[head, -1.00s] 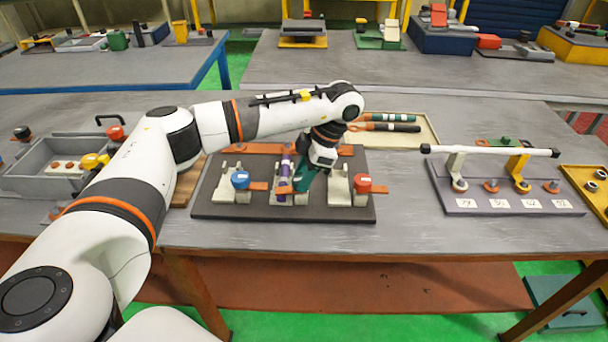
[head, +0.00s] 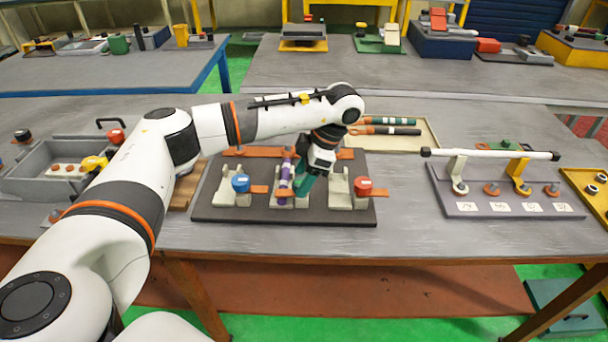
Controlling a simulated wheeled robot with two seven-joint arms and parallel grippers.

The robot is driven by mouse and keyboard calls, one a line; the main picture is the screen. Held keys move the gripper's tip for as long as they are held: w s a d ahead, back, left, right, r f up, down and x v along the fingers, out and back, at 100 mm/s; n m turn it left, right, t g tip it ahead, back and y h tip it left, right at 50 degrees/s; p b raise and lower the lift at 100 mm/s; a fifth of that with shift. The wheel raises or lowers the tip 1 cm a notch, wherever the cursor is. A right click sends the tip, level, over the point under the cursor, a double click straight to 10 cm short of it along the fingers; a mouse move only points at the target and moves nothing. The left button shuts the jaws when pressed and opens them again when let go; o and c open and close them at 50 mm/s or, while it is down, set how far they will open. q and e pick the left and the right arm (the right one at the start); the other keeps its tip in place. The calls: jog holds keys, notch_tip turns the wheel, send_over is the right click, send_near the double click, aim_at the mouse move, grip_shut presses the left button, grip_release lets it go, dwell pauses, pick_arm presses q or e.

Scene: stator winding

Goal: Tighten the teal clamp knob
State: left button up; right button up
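A dark fixture board (head: 212,207) lies on the table with pale cradles. My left gripper (head: 303,188) points down over its middle cradle (head: 290,203). A teal shape (head: 304,183) shows at the fingertips, where the teal clamp knob appears to be. The wrist hides much of it, so I cannot tell the knob from the fingers or whether they are shut on it. A purple rod (head: 285,172) with pale bands lies in the middle cradle, just left of the gripper. A blue knob (head: 240,183) stands to the left and a red knob (head: 362,186) to the right. My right gripper is not in view.
Behind the board a beige tray (head: 420,137) holds banded rods. A purple-grey stand (head: 470,206) with a white bar (head: 490,153) is on the right. A grey bin (head: 40,170) stands at the left. Bare table lies between the board and the stand.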

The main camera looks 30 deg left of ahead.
pick_arm(q)
jog(key=shift+d, duration=0.1)
jog(key=shift+w+d+r, duration=0.1)
jog(key=shift+r, duration=0.15)
jog(key=v, duration=1.1)
jog(key=shift+r, duration=0.15)
